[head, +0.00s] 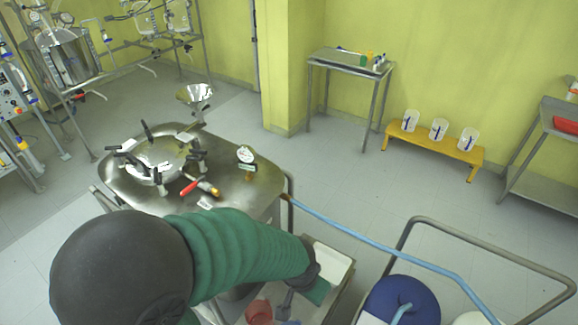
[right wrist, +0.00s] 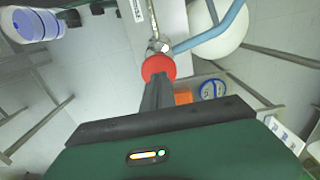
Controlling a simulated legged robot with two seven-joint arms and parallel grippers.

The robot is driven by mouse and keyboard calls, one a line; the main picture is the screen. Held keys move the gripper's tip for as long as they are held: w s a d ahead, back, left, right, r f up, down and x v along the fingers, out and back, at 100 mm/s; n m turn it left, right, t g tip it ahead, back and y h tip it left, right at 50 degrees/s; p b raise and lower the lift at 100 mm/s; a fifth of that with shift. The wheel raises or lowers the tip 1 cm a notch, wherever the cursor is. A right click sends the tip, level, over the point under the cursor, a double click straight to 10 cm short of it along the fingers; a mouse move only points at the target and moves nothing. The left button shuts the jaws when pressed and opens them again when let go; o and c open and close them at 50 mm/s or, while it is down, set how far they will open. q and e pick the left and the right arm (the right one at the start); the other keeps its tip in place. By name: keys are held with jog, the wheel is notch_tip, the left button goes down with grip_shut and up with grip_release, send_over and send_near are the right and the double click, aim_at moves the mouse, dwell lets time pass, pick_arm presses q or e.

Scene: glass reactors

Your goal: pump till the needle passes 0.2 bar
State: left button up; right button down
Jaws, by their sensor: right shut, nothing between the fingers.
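The round gauge (head: 245,155) stands on the steel table beside the lidded vessel (head: 158,158) in the head view. Its needle is too small to read. A red round knob (right wrist: 158,67) on a metal fitting shows in the right wrist view. My right gripper (right wrist: 158,84) is shut and empty, its fingertips at the knob's near edge. I cannot tell whether they touch. A blue hose (right wrist: 212,32) runs off from near the fitting. In the head view a green-sleeved arm of mine crosses the front and covers part of the table. My left gripper is not in view.
A red-handled valve (head: 190,187) lies by the vessel. A blue hose (head: 375,245) runs right from the table, near a blue drum (head: 402,302) and a rail (head: 490,248). A yellow bench (head: 435,145) holds three clear beakers. The floor between is clear.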

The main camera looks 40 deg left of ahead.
notch_tip(320, 180, up, 6)
jog(key=p, duration=0.4)
jog(key=shift+p, duration=0.4)
